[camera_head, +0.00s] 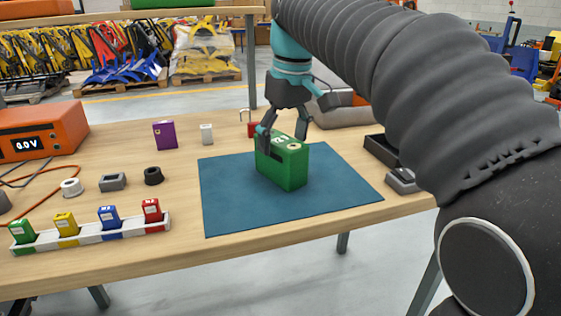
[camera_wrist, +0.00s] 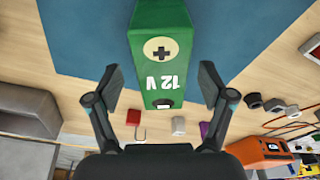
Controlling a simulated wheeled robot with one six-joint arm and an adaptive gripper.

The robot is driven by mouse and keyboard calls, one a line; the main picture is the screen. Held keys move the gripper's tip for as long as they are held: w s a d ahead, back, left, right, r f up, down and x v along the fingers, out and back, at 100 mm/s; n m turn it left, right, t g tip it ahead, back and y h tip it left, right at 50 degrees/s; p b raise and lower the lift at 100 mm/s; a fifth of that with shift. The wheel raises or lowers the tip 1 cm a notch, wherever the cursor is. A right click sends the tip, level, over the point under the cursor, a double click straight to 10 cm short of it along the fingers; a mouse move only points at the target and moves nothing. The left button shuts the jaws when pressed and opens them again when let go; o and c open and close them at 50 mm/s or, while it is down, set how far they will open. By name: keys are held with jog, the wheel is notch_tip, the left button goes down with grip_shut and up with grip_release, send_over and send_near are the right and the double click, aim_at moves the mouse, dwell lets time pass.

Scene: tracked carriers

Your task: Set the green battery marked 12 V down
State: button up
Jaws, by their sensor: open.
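The green battery (camera_head: 284,168) stands upright on the blue mat (camera_head: 228,212) on the wooden table. In the wrist view the battery (camera_wrist: 160,45) shows its top with "12 V" and a plus mark. My gripper (camera_head: 284,135) is just above and around the far end of the battery. In the wrist view its two fingers (camera_wrist: 161,95) are spread on either side of the battery with gaps between. It is open and holds nothing. The battery's underside is hidden, but it appears to rest on the mat.
A white rack (camera_head: 133,228) with several small coloured blocks lies at front left. An orange meter (camera_head: 42,137) reads 0.0 V. A purple box (camera_head: 165,135) and a dark tray (camera_head: 381,153) flank the mat. The mat's left part is clear.

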aim_at(279, 159)
jog(key=shift+w+a+f+b, duration=0.1)
jog(key=shift+a+f+b, duration=0.05)
jog(key=shift+f, duration=0.7)
jog(key=shift+w+a+f+b, duration=0.1)
jog(key=shift+f+b, duration=0.05)
jog(key=shift+f, duration=0.75)
jog(key=shift+w+a+f+b, duration=0.1)
jog(key=shift+a+f+b, duration=0.05)
jog(key=shift+f, duration=0.7)
jog(key=shift+r, duration=0.1)
grip_shut()
